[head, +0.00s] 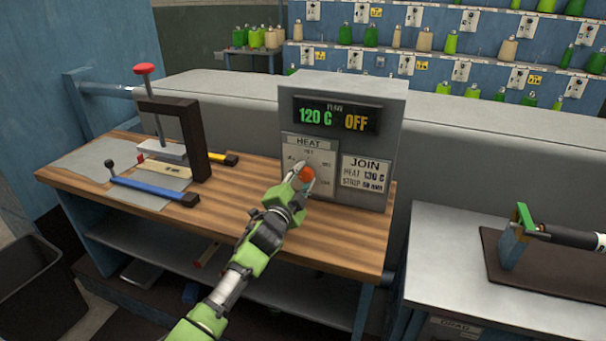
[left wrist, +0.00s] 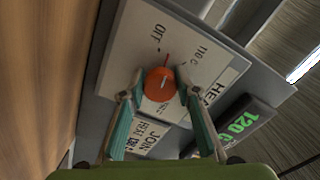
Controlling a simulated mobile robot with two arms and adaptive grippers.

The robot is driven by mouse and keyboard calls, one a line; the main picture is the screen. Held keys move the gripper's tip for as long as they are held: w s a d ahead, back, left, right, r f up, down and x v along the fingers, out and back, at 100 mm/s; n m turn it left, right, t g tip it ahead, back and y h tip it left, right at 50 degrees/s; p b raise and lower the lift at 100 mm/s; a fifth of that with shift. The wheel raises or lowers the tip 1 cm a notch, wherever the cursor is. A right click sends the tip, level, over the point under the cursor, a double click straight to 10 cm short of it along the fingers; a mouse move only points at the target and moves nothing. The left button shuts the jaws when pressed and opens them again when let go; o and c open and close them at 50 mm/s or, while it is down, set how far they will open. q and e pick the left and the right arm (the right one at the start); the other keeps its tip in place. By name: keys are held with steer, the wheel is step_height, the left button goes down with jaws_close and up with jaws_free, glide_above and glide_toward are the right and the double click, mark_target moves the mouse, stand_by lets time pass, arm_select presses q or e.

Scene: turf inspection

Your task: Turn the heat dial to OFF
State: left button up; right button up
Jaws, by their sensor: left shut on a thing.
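The grey control box (head: 345,93) stands on the wooden bench. Its display (head: 337,116) reads 120 C in green and OFF in orange. The orange heat dial (head: 306,174) is on the HEAT panel (head: 300,147), partly hidden by my left gripper (head: 301,180). In the left wrist view the dial (left wrist: 161,86) sits between the two fingers of the left gripper (left wrist: 157,84), which is shut on it. A red line shows beside the dial, between the OFF and 110 C labels. My right gripper is not in view.
A JOIN card (head: 365,173) is on the box, right of the dial. A press with a red knob (head: 144,69) and a blue-handled tool (head: 154,192) are at the bench's left. A black-handled tool (head: 570,237) lies on the right table. Shelves of spools stand behind.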

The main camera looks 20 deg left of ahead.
arm_select(q)
steer(key=shift+d+r+n+p, duration=0.1)
steer(key=shift+r+n+p, duration=0.05)
steer(key=shift+n, duration=0.85)
steer(key=shift+r+n+p, duration=0.1)
steer(key=shift+n+p, duration=0.05)
steer(key=shift+n, duration=0.85)
steer(key=shift+r, duration=0.1)
steer(key=o, duration=1.1)
steer(key=shift+f, duration=0.2)
steer(key=shift+s+f, duration=0.15)
steer(key=shift+s, duration=0.35)
steer(key=s, duration=1.1)
steer(key=shift+r, duration=0.2)
